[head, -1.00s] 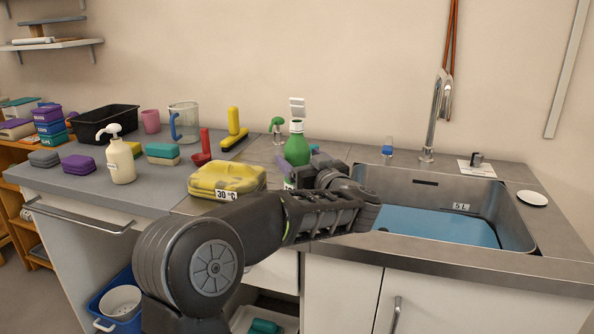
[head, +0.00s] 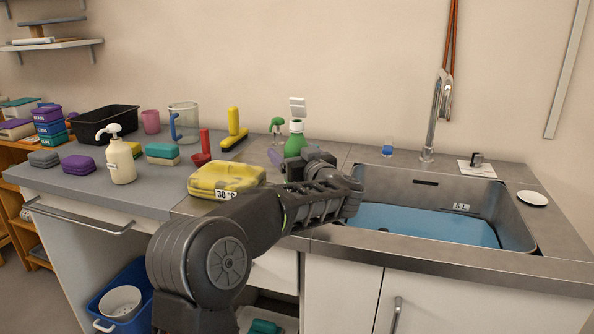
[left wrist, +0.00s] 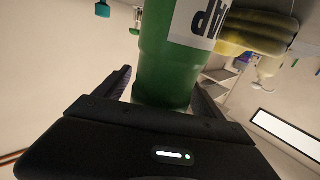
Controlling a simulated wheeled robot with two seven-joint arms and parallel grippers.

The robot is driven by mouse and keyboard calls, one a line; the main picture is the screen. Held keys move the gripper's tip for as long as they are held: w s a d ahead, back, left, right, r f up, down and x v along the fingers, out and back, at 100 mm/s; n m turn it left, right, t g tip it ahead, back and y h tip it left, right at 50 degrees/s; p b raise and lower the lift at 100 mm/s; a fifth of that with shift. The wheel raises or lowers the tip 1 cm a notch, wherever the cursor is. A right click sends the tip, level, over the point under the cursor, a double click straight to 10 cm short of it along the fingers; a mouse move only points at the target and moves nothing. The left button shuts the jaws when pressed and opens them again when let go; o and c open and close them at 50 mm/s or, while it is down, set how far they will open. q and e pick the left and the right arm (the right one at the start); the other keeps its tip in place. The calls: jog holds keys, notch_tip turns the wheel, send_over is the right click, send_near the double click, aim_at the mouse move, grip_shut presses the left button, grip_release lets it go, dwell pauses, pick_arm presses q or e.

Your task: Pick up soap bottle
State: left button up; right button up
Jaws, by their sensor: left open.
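The soap bottle (head: 296,143) is green with a white cap and stands upright on the counter, left of the sink. My left arm hides its lower part in the head view. In the left wrist view the green soap bottle (left wrist: 167,65), with a white label ending in "AP", is between the two fingers of my left gripper (left wrist: 160,90). Those fingers are apart, and the gripper is open around the bottle. In the head view my left gripper (head: 312,160) is beside the bottle, its fingertips hidden. My right gripper is not in view.
A green-topped spray bottle (head: 277,127) stands close behind. A cream pump bottle (head: 121,162) is farther left.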

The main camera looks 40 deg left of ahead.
pick_arm(q)
jog(key=shift+c, duration=0.3)
grip_shut()
dwell(0.5)
